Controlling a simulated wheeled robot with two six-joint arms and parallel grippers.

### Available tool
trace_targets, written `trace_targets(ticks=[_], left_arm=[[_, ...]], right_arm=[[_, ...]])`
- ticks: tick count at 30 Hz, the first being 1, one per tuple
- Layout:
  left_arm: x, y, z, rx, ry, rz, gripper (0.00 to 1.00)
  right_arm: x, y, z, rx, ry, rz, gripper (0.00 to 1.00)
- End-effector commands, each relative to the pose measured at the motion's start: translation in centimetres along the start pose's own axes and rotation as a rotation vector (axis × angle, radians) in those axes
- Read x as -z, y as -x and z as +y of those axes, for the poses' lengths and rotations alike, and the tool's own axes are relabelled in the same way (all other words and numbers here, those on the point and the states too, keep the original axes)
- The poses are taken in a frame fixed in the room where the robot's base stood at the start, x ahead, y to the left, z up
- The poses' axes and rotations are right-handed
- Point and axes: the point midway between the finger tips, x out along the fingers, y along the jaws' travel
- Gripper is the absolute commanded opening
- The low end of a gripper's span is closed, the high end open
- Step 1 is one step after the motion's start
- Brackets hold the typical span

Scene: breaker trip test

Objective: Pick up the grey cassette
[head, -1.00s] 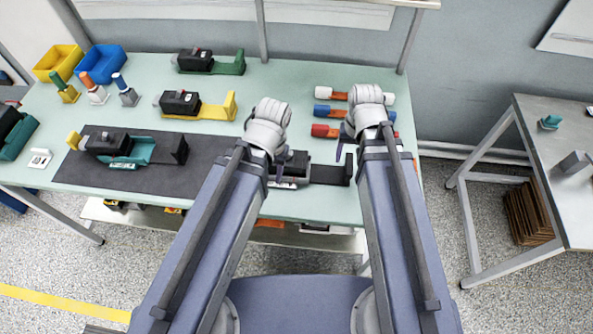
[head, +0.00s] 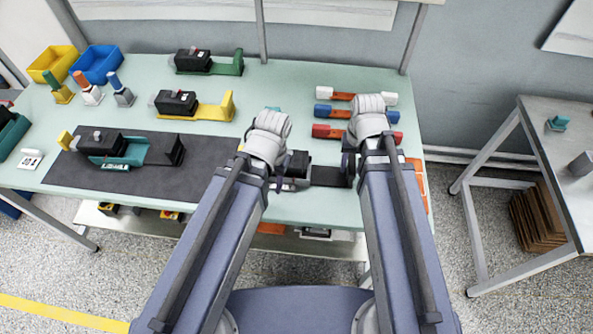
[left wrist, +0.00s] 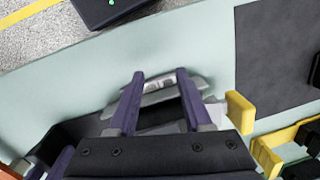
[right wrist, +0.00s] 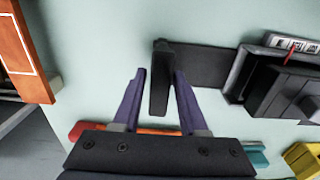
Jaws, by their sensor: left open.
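The grey cassette (head: 327,175) lies near the table's front edge, with a dark block (head: 299,163) at its left end and an upright dark end plate at its right. In the right wrist view the end plate (right wrist: 160,80) stands between the fingers of my right gripper (right wrist: 160,78), which looks open, with a narrow gap at the left finger. My left gripper (left wrist: 161,78) is open at the block's end. A grey part with a white label (left wrist: 160,86) shows between its fingers. The left arm partly hides the cassette in the head view.
A teal cassette (head: 120,155) rests on the dark mat (head: 205,172) to the left. Yellow (head: 215,110) and green (head: 228,68) cassettes lie behind. Several coloured-ended bars, one with red (head: 322,131), lie by the right arm. A side table (head: 545,150) stands at right.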

Motion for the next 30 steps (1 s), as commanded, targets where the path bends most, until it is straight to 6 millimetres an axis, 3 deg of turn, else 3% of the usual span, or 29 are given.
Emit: trace_targets(ticks=[1,11,30], left_arm=[[0.00,0.00,0.00,0.000,0.000,0.000,0.50],[0.00,-0.01,0.00,0.000,0.000,0.000,0.50],[0.00,-0.01,0.00,0.000,0.000,0.000,0.50]], right_arm=[[0.00,0.00,0.00,0.000,0.000,0.000,0.35],[-0.01,-0.01,0.00,0.000,0.000,0.000,0.00],[-0.01,-0.01,0.00,0.000,0.000,0.000,0.00]])
